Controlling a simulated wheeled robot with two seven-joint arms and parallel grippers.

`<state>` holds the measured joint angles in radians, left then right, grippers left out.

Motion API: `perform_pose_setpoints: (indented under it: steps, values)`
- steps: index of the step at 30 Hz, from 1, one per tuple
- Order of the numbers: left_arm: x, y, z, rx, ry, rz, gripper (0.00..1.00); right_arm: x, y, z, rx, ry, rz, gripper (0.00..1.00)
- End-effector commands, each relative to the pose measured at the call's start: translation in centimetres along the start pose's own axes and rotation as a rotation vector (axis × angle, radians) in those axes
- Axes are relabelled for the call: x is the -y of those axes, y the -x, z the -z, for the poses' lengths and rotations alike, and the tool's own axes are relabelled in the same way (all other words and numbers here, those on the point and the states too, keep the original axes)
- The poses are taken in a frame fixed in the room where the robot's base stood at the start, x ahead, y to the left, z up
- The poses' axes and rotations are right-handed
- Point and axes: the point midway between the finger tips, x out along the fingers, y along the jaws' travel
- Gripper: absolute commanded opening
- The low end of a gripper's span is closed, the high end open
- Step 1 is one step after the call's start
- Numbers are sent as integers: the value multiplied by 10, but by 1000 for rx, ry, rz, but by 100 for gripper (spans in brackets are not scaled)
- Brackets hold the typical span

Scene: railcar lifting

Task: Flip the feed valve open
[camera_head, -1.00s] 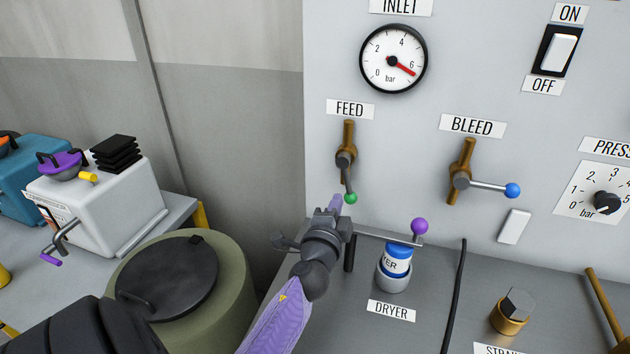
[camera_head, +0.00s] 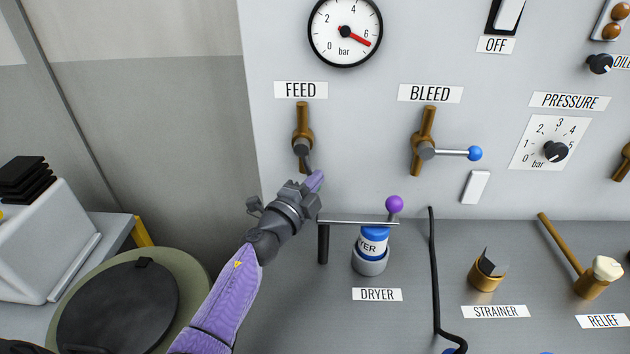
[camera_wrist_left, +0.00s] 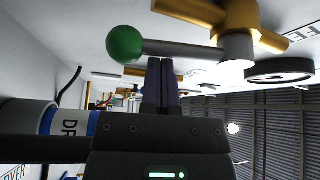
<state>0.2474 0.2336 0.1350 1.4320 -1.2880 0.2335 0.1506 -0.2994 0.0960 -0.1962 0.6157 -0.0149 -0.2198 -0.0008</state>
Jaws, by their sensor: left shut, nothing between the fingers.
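The feed valve (camera_head: 302,140) is a brass fitting under the FEED label, with a short grey lever pointing down. Its green knob is hidden behind my left gripper in the head view. In the left wrist view the green knob (camera_wrist_left: 124,44) and grey lever (camera_wrist_left: 182,49) show clearly. My left gripper (camera_head: 316,181) is in front of the lever's lower end, shut and empty. In the left wrist view its fingertips (camera_wrist_left: 161,66) are close to the lever, beside the knob; I cannot tell whether they touch. My right gripper is not in view.
The bleed valve (camera_head: 425,150) with its blue-knobbed lever is to the right. A horizontal bar with a purple knob (camera_head: 394,204) stands by the dryer (camera_head: 370,250), just right of my left gripper. A black cable (camera_head: 434,270) runs down the panel. A round drum (camera_head: 120,310) is lower left.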

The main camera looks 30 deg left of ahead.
Motion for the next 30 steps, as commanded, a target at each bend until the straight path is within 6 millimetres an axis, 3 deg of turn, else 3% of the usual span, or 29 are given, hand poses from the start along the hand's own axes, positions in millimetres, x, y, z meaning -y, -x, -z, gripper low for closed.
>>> perform_pose_setpoints:
  steps: [11,19,30]
  values:
    - [1,-3,0,1,-4,-3,0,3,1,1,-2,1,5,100]
    - [5,4,-13,1,-214,-126,0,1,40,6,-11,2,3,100]
    - [-1,6,-15,1,-234,-139,0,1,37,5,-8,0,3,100]
